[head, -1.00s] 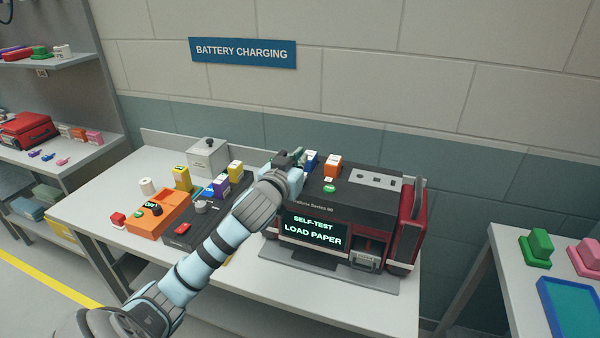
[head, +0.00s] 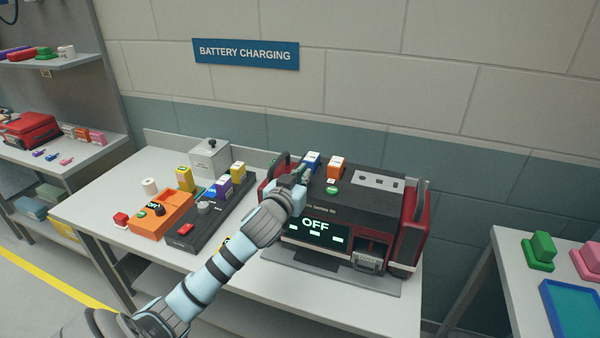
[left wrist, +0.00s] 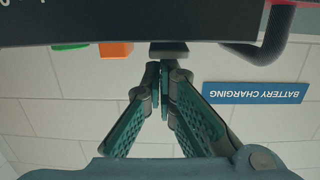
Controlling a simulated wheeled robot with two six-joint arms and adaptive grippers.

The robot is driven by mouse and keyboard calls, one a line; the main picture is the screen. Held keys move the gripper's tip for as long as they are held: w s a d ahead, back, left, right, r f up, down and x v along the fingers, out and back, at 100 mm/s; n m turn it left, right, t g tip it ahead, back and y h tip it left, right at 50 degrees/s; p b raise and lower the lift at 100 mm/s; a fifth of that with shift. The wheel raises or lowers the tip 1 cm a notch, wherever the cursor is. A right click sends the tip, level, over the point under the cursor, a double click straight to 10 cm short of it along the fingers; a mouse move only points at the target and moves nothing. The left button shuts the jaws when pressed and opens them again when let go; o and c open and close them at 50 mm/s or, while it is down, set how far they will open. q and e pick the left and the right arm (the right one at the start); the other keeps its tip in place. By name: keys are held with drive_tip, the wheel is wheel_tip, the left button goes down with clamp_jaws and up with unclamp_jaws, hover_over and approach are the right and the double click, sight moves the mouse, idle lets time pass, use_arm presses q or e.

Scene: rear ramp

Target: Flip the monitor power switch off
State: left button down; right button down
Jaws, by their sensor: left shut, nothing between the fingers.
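The monitor (head: 375,205), a black unit with red sides, stands on the table. Its screen (head: 315,224) reads "OFF". My left gripper (head: 300,174) is at the left part of the monitor's top, with closed fingers and nothing held. In the left wrist view the fingertips (left wrist: 164,70) are together, close below a small dark block (left wrist: 168,48) at the monitor's edge. This block may be the power switch; I cannot tell whether the tips touch it. In the head view the gripper hides this spot. My right gripper is not in view.
A blue block (head: 312,159), an orange block (head: 336,167) and a green button (head: 332,190) sit on the monitor's top. A black charger (head: 190,235) and an orange tester (head: 160,218) stand to the left. A side table (head: 510,265) is at right.

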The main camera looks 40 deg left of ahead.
use_arm(q)
drive_tip(key=r+p, duration=0.4)
drive_tip(key=shift+w+r+p, duration=0.2)
drive_tip(key=shift+r+p, duration=0.2)
drive_tip(key=r+v, duration=0.1)
drive_tip(key=v, duration=0.8)
drive_tip(key=shift+s+r+b, duration=0.2)
drive_tip(key=shift+r+b, duration=0.15)
